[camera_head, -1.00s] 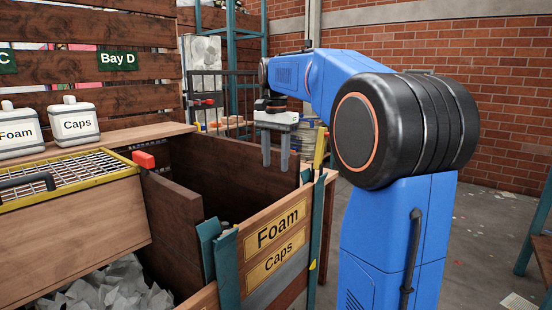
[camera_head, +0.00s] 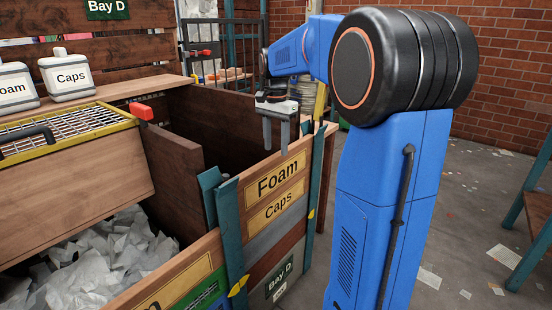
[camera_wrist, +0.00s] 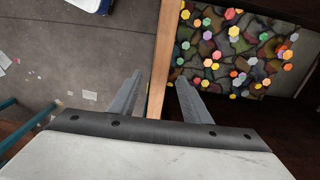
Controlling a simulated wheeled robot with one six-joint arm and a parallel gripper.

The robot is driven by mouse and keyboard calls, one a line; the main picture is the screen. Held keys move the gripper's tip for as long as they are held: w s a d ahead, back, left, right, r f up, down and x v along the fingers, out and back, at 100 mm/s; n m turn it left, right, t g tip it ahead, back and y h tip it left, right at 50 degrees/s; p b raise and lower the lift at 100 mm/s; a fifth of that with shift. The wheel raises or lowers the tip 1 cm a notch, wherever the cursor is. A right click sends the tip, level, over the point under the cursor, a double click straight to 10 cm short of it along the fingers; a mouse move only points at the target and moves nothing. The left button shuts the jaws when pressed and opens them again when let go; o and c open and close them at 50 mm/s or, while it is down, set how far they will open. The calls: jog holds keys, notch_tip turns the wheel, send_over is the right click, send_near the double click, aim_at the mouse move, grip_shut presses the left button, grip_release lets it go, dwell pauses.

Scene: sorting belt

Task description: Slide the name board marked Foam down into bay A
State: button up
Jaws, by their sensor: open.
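The Foam name board (camera_head: 278,182) is a wooden board with a yellow label. It stands upright at the top of a stack of boards between teal posts, on the front of a bay. My gripper (camera_head: 276,147) is open and empty, fingers pointing down, just above the board's top edge in the head view. In the wrist view my gripper (camera_wrist: 157,82) has one finger on each side of a wooden top edge (camera_wrist: 164,60), apart from it. Bay A cannot be identified by any readable sign.
A Caps board (camera_head: 277,212) sits directly under the Foam board, with a Bay D plate (camera_head: 279,280) lower down. Colored caps (camera_wrist: 235,50) lie inside this bay. A bay of white crumpled pieces (camera_head: 95,262) is at left. A dark divider (camera_head: 178,160) separates them.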

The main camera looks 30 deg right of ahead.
aim_at(276, 155)
jog(key=shift+f, duration=2.65)
grip_shut()
jog(key=c, duration=1)
grip_release()
grip_shut()
jog(key=shift+r, duration=0.1)
